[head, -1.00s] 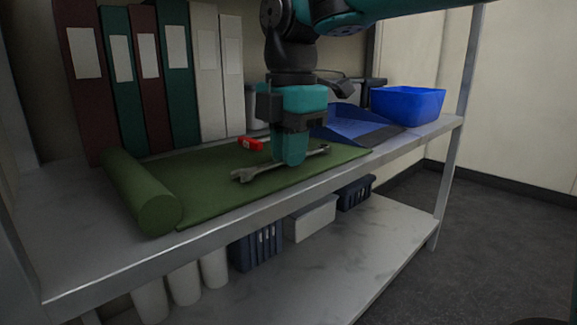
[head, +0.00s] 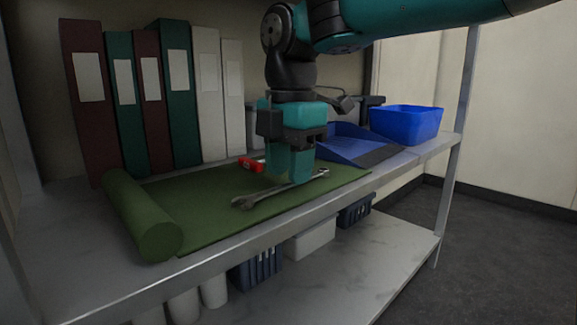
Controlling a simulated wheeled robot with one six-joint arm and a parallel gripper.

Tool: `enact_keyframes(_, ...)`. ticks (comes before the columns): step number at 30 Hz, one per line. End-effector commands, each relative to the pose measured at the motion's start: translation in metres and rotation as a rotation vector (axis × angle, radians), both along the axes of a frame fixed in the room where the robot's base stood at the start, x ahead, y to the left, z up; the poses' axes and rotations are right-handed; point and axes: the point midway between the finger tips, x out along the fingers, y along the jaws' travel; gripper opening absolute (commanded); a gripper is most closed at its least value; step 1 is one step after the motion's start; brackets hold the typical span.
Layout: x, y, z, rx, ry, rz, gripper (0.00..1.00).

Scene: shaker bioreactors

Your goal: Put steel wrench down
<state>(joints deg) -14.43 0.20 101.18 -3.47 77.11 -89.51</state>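The steel wrench (head: 258,197) lies slantwise on the green mat (head: 215,215), with its larger open jaw at the near left and its other end at the right. My gripper (head: 290,178) points straight down over the wrench's middle, its teal fingertips very close to the shaft. The fingers look spread apart, and the wrench appears to rest on the mat. The fingers hide part of the shaft, so I cannot tell whether they touch it.
The mat's rolled end (head: 142,215) is at the left. A small red object (head: 251,164) lies behind the wrench. A blue dustpan (head: 350,145) and blue bin (head: 407,124) stand at the right, binders (head: 150,100) at the back. Bare mat lies left of the wrench.

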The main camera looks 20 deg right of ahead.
Motion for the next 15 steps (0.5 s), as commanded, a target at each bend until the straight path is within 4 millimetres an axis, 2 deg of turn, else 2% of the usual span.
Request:
enact_keyframes(1, 0.0, 0.0, 0.014, 0.0, -0.001, 0.0, 0.4)
enact_keyframes(9, -0.001, -0.001, 0.057, 0.0, -0.001, -0.001, 0.4)
enact_keyframes(15, -0.001, -0.001, 0.064, 0.001, 0.0, -0.001, 0.4)
